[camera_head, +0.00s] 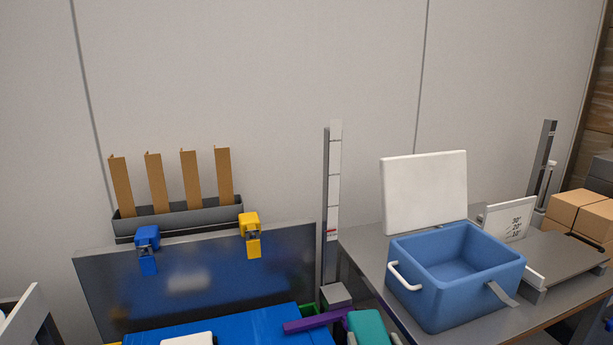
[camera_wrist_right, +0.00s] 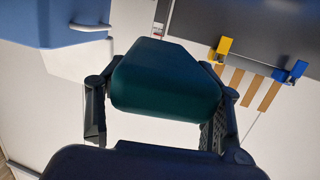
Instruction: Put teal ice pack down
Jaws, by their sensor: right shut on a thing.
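The teal ice pack (camera_head: 368,327) is at the bottom edge of the head view, left of the blue cooler. My right gripper (camera_head: 373,339) is shut on it, with one finger on each side. In the right wrist view the ice pack (camera_wrist_right: 165,78) looks dark teal and sits between the fingers of my right gripper (camera_wrist_right: 160,95). The blue cooler (camera_head: 447,303) stands on a grey table (camera_head: 365,250) with its white lid (camera_head: 424,192) up; its visible inside looks empty. My left gripper is not in view.
A scale-like platform (camera_head: 560,260) and cardboard boxes (camera_head: 582,215) are right of the cooler. A purple bar (camera_head: 315,320) and a blue surface (camera_head: 235,327) lie left of the ice pack. A dark panel (camera_head: 200,280) with blue and yellow clips stands behind. A grey post (camera_head: 333,210) rises behind the ice pack.

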